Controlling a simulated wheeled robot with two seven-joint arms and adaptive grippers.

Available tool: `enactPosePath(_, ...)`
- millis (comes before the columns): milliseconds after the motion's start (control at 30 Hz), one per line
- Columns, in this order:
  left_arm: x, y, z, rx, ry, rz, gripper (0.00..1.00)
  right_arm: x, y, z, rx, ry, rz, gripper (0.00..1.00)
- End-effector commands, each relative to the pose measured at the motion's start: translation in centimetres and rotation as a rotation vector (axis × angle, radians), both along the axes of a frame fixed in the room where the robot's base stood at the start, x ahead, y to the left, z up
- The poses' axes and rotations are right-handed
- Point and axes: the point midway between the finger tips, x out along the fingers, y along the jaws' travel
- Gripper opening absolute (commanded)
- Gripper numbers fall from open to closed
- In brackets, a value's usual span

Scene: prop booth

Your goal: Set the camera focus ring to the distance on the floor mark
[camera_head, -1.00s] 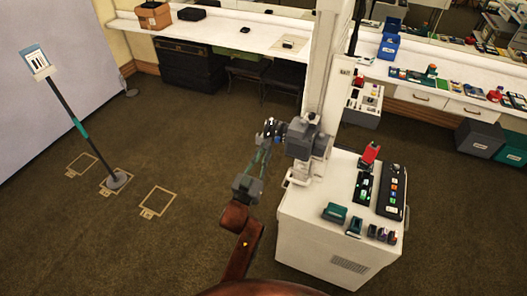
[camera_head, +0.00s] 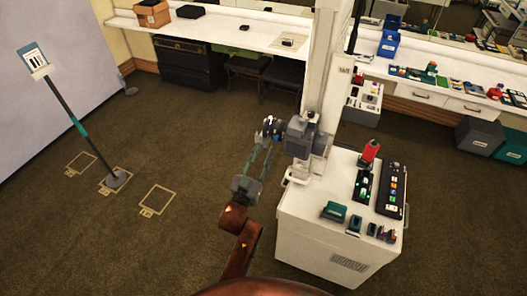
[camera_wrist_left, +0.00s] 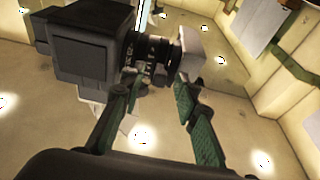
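A dark grey camera (camera_head: 303,138) is mounted on the white column. Its ringed black lens (camera_head: 271,128) points left, and the lens (camera_wrist_left: 150,52) fills the upper middle of the left wrist view beside the camera body (camera_wrist_left: 90,48). My left gripper (camera_head: 262,150) is open just below the lens. In the wrist view its green-padded fingers (camera_wrist_left: 155,82) are spread, with tips near the lens's lower edge; contact is unclear. Three taped floor marks (camera_head: 157,199) lie at left. A stand with a chart (camera_head: 35,60) has its round base (camera_head: 116,180) on the middle mark. Tag figures are unreadable. My right gripper is out of view.
A white cabinet (camera_head: 315,240) stands below the camera, carrying a black panel with coloured buttons (camera_head: 391,188), a red-topped item (camera_head: 370,151) and small green and black objects. Long white counters (camera_head: 225,30) line the back.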

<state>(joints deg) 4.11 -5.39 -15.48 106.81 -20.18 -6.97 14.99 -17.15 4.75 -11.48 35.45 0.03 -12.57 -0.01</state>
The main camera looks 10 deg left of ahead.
Motion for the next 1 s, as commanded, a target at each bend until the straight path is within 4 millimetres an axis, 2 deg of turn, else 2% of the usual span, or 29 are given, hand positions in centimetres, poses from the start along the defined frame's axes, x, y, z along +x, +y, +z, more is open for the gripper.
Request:
enactPosePath(300, -6.0, 1.5, -1.7, 0.001, 0.004, 0.002, 0.29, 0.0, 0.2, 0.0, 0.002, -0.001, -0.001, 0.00)
enactPosePath(500, -9.1, 2.2, -2.5, 0.000, 0.004, 0.002, 0.29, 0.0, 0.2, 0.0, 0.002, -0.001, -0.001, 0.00)
enactPosePath(700, -10.5, 2.5, -2.8, 0.000, 0.002, 0.001, 0.29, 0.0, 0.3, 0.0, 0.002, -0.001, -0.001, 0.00)
enactPosePath(1000, -10.6, 2.5, -2.8, 0.000, 0.001, 0.000, 0.28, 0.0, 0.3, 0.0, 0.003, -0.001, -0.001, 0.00)
